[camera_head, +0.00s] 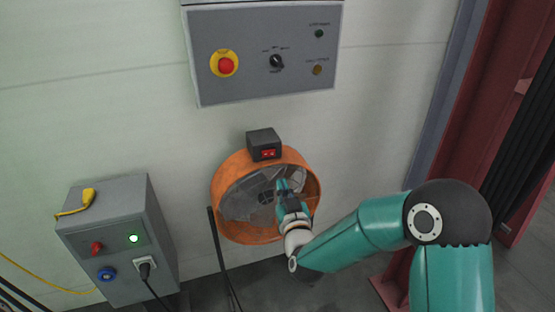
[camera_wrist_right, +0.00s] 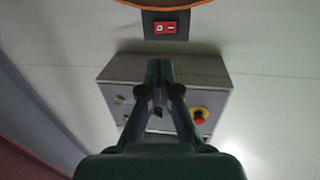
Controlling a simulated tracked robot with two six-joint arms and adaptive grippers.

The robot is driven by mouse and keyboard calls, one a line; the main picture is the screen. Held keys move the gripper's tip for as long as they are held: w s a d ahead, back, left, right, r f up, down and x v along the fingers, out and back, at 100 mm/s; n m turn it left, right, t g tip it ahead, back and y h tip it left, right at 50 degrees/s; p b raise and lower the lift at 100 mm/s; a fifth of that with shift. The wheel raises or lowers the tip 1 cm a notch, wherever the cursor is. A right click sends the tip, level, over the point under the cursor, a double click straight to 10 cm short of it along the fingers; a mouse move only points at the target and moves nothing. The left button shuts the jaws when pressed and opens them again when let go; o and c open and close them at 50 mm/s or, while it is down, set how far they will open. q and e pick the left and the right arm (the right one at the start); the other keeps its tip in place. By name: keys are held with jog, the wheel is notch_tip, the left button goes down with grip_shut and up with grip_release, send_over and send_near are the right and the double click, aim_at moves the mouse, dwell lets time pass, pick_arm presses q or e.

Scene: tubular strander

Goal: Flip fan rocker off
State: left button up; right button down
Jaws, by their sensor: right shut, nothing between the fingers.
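The fan (camera_head: 228,206) is an orange drum with a grey grille, standing against the wall. A dark switch box (camera_head: 263,138) sits on its top rim and carries the red fan rocker (camera_head: 268,154). My right gripper (camera_head: 280,186) is in front of the grille, below the rocker and apart from it. In the right wrist view the rocker (camera_wrist_right: 166,28) shows at the top, beyond the fingertips of the right gripper (camera_wrist_right: 159,68), which are shut with nothing between them. Which way the rocker is tipped is too small to tell. My left gripper is out of view.
A grey control panel (camera_head: 296,85) with a red emergency button (camera_head: 225,64) and a selector knob (camera_head: 276,62) hangs above the fan. A grey socket box (camera_head: 105,198) with a lit green lamp stands at left. A dark red steel column (camera_head: 475,110) is at right.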

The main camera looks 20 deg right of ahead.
aim_at(272, 154)
jog(key=w, duration=0.4)
jog(key=w+d+p, duration=0.1)
jog(key=w, duration=0.7)
jog(key=shift+w+d, duration=0.2)
jog(key=shift+w, duration=0.2)
jog(key=shift+w+d+f+n+y+b, duration=0.1)
jog(key=shift+w+f+n+y+b, duration=0.15)
jog(key=shift+b, duration=0.4)
jog(key=shift+w+d+n+y+b, duration=0.15)
jog(key=shift+y+b, duration=0.2)
jog(key=shift+b, duration=0.25)
jog(key=shift+s+a+r+p, duration=0.15)
jog(key=shift+r+p, duration=0.2)
jog(key=shift+p, duration=0.15)
jog(key=shift+s+f+b, duration=0.2)
jog(key=shift+s+b, duration=0.05)
jog(key=shift+b, duration=0.15)
jog(key=s, duration=0.1)
jog(key=b, duration=0.1)
jog(key=s+b, duration=0.1)
jog(key=shift+s+d+f, duration=0.15)
jog(key=shift+s+d, duration=0.1)
jog(key=shift+s, duration=0.1)
jog(key=s+d, duration=0.2)
jog(key=s, duration=0.8)
jog(key=shift+s+r+b, duration=0.2)
jog(key=shift+s+b, duration=0.1)
jog(key=shift+s, duration=0.05)
